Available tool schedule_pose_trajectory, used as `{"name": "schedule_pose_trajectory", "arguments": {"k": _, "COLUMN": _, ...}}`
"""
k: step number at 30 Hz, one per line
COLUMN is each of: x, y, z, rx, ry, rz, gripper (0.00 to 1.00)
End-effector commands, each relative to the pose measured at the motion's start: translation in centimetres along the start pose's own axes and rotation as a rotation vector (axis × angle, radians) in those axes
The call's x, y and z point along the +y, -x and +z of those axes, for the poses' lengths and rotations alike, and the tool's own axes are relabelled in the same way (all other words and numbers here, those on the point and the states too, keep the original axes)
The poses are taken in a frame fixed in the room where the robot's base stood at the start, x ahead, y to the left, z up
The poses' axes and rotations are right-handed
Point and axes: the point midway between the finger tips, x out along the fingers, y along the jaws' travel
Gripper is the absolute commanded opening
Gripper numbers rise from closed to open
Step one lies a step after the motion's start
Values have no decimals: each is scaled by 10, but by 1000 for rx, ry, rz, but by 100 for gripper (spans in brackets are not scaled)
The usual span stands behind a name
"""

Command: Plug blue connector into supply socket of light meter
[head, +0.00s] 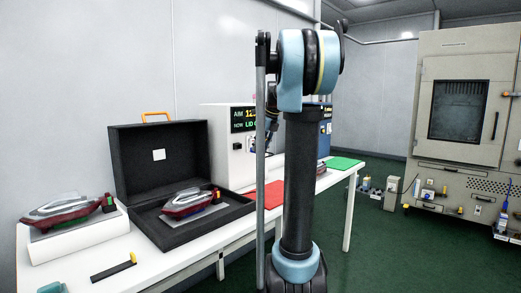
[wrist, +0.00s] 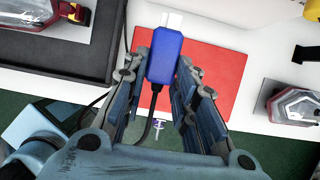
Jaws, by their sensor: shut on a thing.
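My gripper (wrist: 158,78) is shut on the blue connector (wrist: 164,57) in the wrist view. The connector's pale metal tip points away from the gripper, and a black cable runs back from it between the fingers. It is held over the red mat (wrist: 222,75). In the head view my arm hides most of the gripper, and I cannot make out the connector there. A white box with a lit display (head: 240,145), partly reading "AIM" and "NOW LID", stands at the back of the table and looks like the light meter. I cannot make out its supply socket.
Another lamp (head: 68,211) rests on a white block at left. A green mat (head: 343,163) lies at the table's far end. A blue box (head: 325,125) is partly behind my arm. A beige machine (head: 425,150) stands right.

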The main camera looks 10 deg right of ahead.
Motion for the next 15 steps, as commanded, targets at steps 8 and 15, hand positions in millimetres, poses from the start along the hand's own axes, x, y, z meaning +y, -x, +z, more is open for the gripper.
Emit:
{"name": "schedule_pose_trajectory", "arguments": {"k": 8, "x": 0, "y": -7, "z": 17, "rx": 1, "ry": 3, "rz": 0, "gripper": 0}}
{"name": "schedule_pose_trajectory", "arguments": {"k": 15, "x": 0, "y": -16, "z": 37, "rx": 1, "ry": 3, "rz": 1, "gripper": 0}}
